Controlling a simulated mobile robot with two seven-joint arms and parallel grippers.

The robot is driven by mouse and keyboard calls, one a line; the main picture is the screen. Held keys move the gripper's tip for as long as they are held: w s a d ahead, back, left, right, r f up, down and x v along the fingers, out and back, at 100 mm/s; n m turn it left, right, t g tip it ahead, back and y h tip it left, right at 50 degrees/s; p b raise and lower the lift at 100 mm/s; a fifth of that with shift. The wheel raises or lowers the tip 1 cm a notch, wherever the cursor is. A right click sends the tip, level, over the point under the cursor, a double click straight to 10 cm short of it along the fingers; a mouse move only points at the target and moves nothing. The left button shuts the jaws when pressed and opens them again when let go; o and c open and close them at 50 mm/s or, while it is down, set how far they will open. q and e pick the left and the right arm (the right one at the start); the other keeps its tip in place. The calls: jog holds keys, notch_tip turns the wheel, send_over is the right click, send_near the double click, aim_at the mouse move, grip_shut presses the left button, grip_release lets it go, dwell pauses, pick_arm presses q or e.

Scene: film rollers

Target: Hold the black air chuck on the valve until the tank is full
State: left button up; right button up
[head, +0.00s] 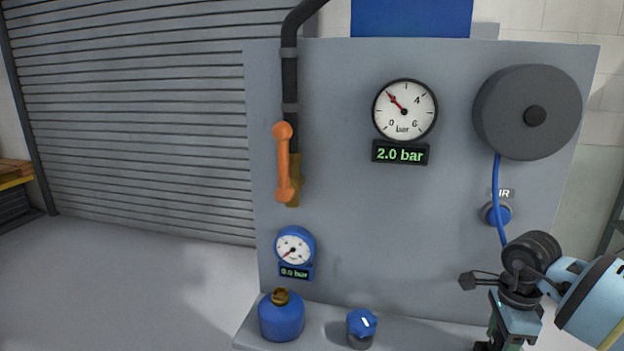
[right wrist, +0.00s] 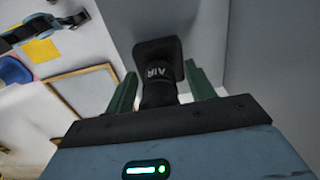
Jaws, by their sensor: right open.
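The black air chuck (right wrist: 158,92), marked AIR, sits between the green fingers of my right gripper (right wrist: 161,90) in the right wrist view. Gaps show on both sides, so the gripper is open around it and not clamped. In the head view my right gripper (head: 505,340) is at the lower right edge of the panel; the chuck cannot be made out there. The blue tank (head: 282,318) stands on the ledge at the left, with a brass valve (head: 282,296) on top, well left of the gripper. The blue gauge (head: 295,250) above it reads 0.0 bar. My left gripper is out of view.
A blue hose (head: 496,195) hangs from the grey reel (head: 527,112) behind my right arm. The large gauge (head: 404,111) reads 2.0 bar. An orange handle (head: 284,165) sits on the black pipe. A blue knob (head: 361,325) stands on the ledge between tank and gripper.

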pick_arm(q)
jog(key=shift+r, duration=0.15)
pick_arm(e)
jog(key=shift+f, duration=0.1)
grip_shut()
dwell(0.4)
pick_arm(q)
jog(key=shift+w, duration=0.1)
